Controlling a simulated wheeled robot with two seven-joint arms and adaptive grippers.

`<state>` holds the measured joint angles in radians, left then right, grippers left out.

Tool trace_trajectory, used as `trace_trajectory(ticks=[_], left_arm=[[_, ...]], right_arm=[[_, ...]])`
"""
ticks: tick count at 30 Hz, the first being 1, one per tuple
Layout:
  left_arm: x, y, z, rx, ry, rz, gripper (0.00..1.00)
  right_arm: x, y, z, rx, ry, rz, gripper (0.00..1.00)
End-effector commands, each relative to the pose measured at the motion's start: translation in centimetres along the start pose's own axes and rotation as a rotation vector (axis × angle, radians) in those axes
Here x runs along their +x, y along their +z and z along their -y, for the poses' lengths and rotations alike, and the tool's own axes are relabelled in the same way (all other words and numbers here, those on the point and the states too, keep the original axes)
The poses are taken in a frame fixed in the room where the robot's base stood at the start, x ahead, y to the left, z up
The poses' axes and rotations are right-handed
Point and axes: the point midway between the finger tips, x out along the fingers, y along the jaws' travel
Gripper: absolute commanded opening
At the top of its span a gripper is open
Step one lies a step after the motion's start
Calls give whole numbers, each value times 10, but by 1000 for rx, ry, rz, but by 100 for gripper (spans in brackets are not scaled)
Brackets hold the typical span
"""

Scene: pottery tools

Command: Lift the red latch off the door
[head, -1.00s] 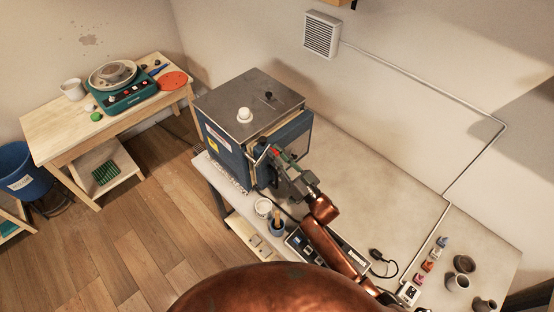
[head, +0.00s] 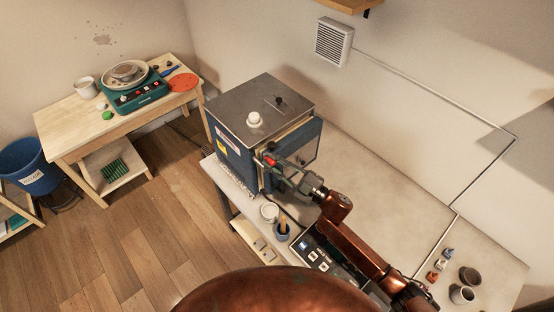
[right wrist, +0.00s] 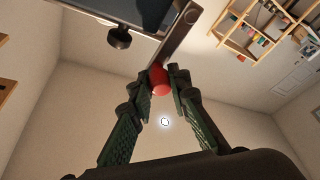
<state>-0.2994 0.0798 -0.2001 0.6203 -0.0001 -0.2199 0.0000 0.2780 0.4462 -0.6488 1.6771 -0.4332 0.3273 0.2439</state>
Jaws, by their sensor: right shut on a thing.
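The red latch (right wrist: 160,80) shows in the right wrist view as a red grip on a grey metal bar. My right gripper (right wrist: 161,84) has its two dark green fingers closed around the red grip. In the head view the right gripper (head: 280,167) is at the kiln's front corner, by the near edge of the blue kiln door (head: 305,146). A bit of red shows at its fingertips there; the fingers hide most of the latch. I cannot tell whether the bar still touches the door. My left gripper is not in view.
The blue kiln (head: 231,151) with a steel top stands on a pale table (head: 385,185). A white cup (head: 269,212), a brush pot (head: 282,232) and a control box (head: 315,248) are near my right arm. The table behind the arm is mostly clear.

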Motion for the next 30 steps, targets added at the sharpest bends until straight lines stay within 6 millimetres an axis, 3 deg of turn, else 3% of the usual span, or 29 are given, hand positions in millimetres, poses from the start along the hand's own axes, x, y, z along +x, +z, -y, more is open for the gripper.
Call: trace_trajectory(ticks=[9, 26, 27, 30], left_arm=[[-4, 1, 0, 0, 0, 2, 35], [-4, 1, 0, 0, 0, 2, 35], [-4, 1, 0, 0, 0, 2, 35], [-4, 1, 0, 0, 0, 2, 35]], right_arm=[[4, -7, 4, -130, -42, 6, 0], [5, -8, 7, -158, -53, 7, 0], [5, -8, 7, -158, -53, 6, 17], [5, -8, 7, -157, -53, 6, 24]])
